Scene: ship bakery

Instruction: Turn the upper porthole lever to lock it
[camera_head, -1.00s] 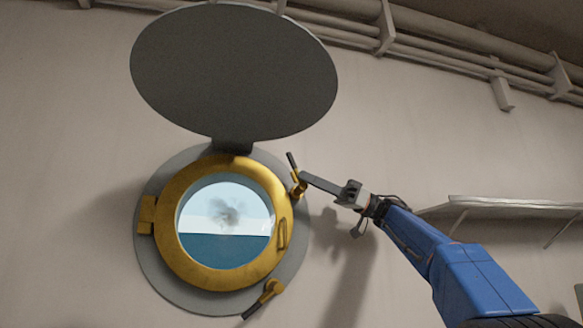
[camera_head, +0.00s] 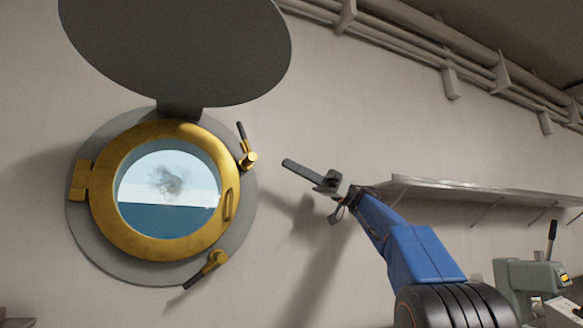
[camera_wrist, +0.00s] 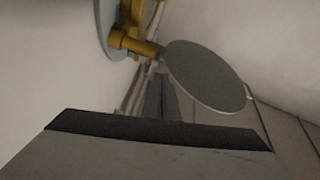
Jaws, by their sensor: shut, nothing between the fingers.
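The brass porthole (camera_head: 105,205) is on the wall at left in the head view, with its round glass showing sea and sky. The upper lever (camera_head: 245,147) is at the ring's upper right; its dark handle points up and slightly left. The lower lever (camera_head: 208,268) is at the lower right, its dark handle pointing down-left. My gripper (camera_head: 286,164) is shut and empty, to the right of the upper lever and apart from it. In the wrist view, brass parts (camera_wrist: 135,44) show at the top, beyond my gripper (camera_wrist: 160,130).
A grey round cover (camera_head: 175,50) is raised above the porthole; it also shows in the wrist view (camera_wrist: 205,75). A metal shelf (camera_head: 480,190) is on the wall at right. A grey-green machine (camera_head: 525,280) stands at lower right. Pipes (camera_head: 420,45) run along the top.

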